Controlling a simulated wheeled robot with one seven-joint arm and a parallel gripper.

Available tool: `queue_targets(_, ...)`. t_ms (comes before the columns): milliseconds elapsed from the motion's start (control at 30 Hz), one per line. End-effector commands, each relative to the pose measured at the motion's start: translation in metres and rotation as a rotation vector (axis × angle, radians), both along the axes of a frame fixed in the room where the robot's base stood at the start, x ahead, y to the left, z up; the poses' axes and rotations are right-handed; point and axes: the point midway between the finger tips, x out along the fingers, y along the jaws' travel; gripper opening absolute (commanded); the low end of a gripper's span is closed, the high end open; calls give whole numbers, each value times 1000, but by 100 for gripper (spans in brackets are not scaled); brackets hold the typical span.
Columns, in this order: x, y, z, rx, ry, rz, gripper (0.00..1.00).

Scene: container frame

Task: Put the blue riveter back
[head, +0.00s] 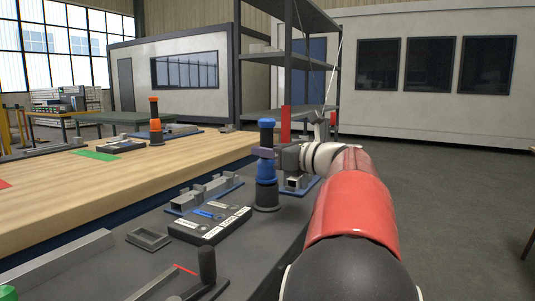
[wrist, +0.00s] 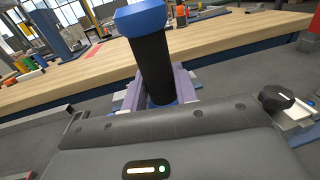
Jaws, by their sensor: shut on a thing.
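The blue riveter (head: 267,172) is upright, with a blue cap, a black grip and a blue lower body. My gripper (head: 264,153) is shut around its black upper part, reaching in from the right. In the wrist view the riveter (wrist: 152,55) rises between the purple fingers (wrist: 158,85) of my gripper, its blue cap toward the camera. A dark cylindrical part (head: 267,198) is directly below the blue body, over the dark grey bench top. I cannot tell whether it is the tool's own end or a holder, or whether it touches the bench.
A black box with labels (head: 208,224) and a grey fixture on a blue plate (head: 203,194) lie left of the riveter. An orange-and-black tool (head: 155,122) stands on the wooden table (head: 110,185). A grey shelf rack (head: 288,60) stands behind. Open floor lies to the right.

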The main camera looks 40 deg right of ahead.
Motion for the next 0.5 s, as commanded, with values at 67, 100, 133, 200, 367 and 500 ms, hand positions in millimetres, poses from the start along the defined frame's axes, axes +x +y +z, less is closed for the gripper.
queue_targets(67, -1, 0, 0, -1, -3, 0, 9)
queue_targets(100, 0, 0, 1, -1, -3, 0, 9)
queue_targets(133, 0, 0, 1, -1, -3, 0, 9)
queue_targets(200, 0, 0, 1, -1, -3, 0, 9)
queue_targets(367, 0, 1, -4, -1, -2, 1, 9)
queue_targets(500, 0, 1, -8, -1, -2, 1, 9)
